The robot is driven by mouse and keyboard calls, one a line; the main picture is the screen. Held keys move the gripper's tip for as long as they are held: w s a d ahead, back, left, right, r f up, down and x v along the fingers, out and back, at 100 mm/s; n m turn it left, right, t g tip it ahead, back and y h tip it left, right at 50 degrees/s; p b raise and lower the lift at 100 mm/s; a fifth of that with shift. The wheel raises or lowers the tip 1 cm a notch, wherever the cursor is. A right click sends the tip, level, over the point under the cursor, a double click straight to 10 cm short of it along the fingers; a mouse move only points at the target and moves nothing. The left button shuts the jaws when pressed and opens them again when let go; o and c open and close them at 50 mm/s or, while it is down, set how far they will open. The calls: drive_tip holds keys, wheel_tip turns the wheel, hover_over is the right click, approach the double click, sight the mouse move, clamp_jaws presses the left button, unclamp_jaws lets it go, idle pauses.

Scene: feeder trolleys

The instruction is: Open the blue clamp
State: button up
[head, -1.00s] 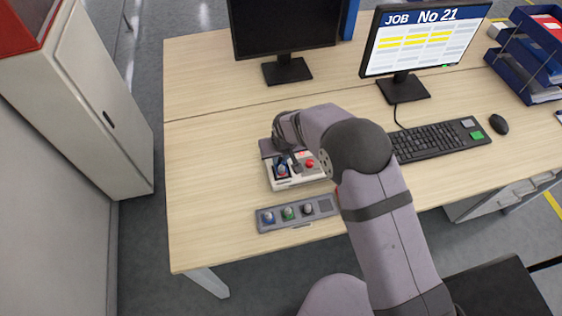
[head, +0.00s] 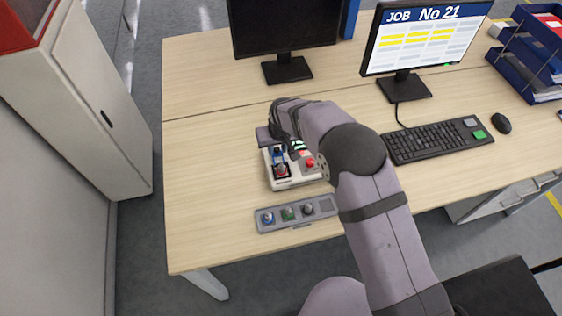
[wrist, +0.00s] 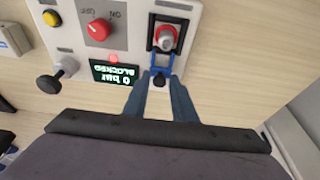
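The blue clamp (wrist: 161,62) is on a light panel unit (wrist: 75,30). Its blue arms lie back from a red-topped grey fitting (wrist: 167,37), and a black knob (wrist: 160,80) is at the end nearest my gripper. In the head view the blue clamp (head: 277,151) lies just behind the red-topped fitting (head: 281,170), which is uncovered. My gripper (wrist: 159,77) has its two fingers apart, one on each side of the black knob, with small gaps visible. In the head view my gripper's fingertips are largely hidden by my arm.
The panel also has a red knob (wrist: 98,30), a yellow button (wrist: 52,18), a black plunger (wrist: 52,82) and a display (wrist: 115,72) reading "BLOCKED 0 bar". A grey tray (head: 298,224) with several fittings lies in front. The desk's left side is clear; a keyboard (head: 436,140) stands right.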

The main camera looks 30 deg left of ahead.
drive_tip(key=shift+o, duration=0.2)
drive_tip(key=shift+r, duration=0.1)
drive_tip(key=p+v, duration=0.4)
drive_tip(key=v, duration=0.3)
drive_tip(key=shift+p, duration=0.4)
drive_tip(key=shift+d, duration=0.1)
idle(0.4)
